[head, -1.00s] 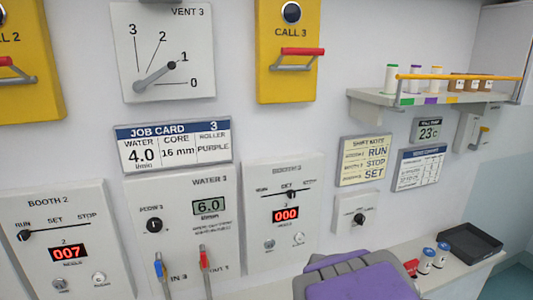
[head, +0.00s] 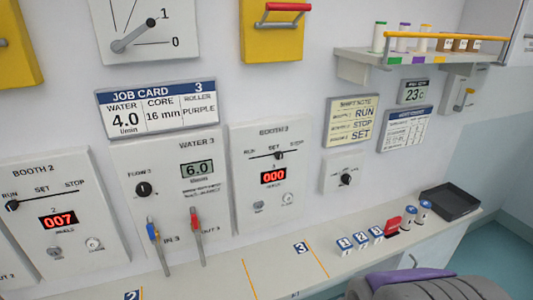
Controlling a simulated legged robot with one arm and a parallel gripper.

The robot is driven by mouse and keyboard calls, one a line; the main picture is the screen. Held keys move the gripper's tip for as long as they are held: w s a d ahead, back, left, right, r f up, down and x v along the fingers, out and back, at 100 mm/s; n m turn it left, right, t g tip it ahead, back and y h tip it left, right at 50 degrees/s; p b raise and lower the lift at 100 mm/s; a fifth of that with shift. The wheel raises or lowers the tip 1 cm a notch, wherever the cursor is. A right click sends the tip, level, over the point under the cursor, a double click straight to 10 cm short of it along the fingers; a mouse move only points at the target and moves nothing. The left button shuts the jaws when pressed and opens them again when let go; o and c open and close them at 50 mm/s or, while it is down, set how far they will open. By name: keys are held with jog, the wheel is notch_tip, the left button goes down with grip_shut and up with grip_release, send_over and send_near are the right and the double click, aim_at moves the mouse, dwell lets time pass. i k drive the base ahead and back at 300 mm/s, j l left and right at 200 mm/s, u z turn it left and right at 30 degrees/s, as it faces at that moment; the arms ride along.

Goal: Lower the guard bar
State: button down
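A yellow-orange bar (head: 445,36), which looks like the guard bar, runs lengthwise along the wall shelf (head: 352,59) at upper right. It stands above the shelf's front edge and crosses in front of several small bottles (head: 402,38). A short upright holds its left end. Its right end is near a grey wall unit. My gripper cannot be made out in the head view. A grey and purple shape at the bottom right is probably part of my arm, and nothing of mine touches the bar.
A grey box with a yellow lever (head: 465,98) hangs below the shelf's right end. The counter (head: 225,279) below holds several numbered blocks, a red item (head: 394,225) and a black tray (head: 449,202). Booth panels and a job card (head: 157,108) fill the wall at left.

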aim_at(388, 34)
jog(key=i+l+z, duration=0.1)
jog(key=l, duration=0.25)
jog(key=i+l+z, duration=0.1)
jog(key=l, duration=0.3)
jog(key=i+l+z, duration=0.1)
jog(key=l, duration=0.25)
jog(key=i+l+z, duration=0.1)
jog(key=i+l, duration=0.2)
